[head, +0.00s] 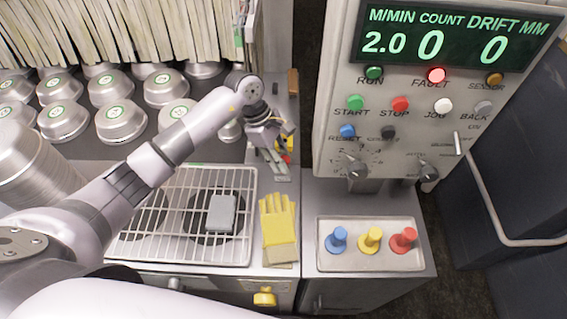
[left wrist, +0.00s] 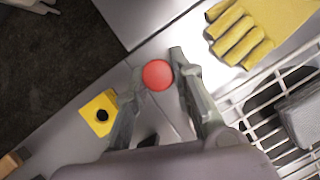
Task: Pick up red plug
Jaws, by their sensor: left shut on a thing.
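My left gripper (head: 276,160) is shut on a red round-topped piece, which I take for the red plug (left wrist: 157,75). In the left wrist view, the red top sits between the two fingertips of the gripper (left wrist: 158,72). In the head view, some red of it (head: 288,158) shows beside the fingers; the lower part is hidden. A yellow block with a black hole (left wrist: 98,112) is close by. Another red plug-like piece (head: 403,238) stands in the tray at the right. My right gripper is not in view.
The tray (head: 370,264) also holds a blue piece (head: 338,239) and a yellow piece (head: 371,238). A yellow glove (head: 277,222) lies beside a wire rack (head: 165,212) with a grey block (head: 221,212). A control panel (head: 420,110) rises behind the tray. Several metal pans (head: 62,122) stand at left.

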